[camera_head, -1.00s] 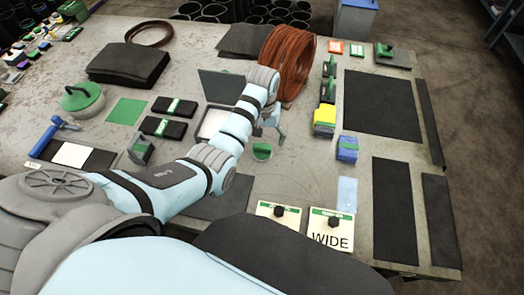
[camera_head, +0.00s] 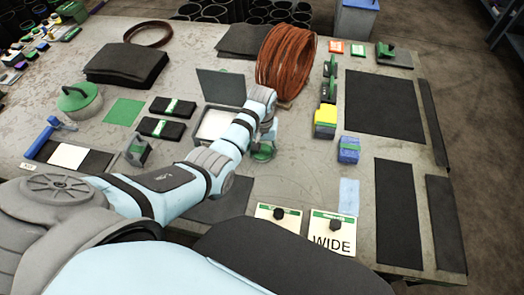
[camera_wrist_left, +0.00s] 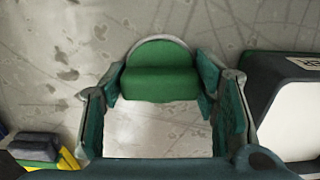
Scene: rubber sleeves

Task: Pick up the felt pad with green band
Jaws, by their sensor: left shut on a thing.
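The felt pad with green band (camera_head: 263,155) looks like a small rounded green piece with a pale rim. It sits on the table right of the white tray, partly hidden by my left gripper (camera_head: 264,142) in the head view. In the left wrist view the pad (camera_wrist_left: 160,82) lies between the two fingertips of my left gripper (camera_wrist_left: 158,92), which is shut on it. Whether the pad touches the table is hard to tell. My right gripper is not in view.
A white-bottomed tray with a raised dark lid (camera_head: 222,88) stands just left of the gripper. A brown coil (camera_head: 285,65) is behind it. Yellow (camera_head: 325,122) and blue (camera_head: 348,149) blocks stand to the right. Bare table lies between the pad and these blocks.

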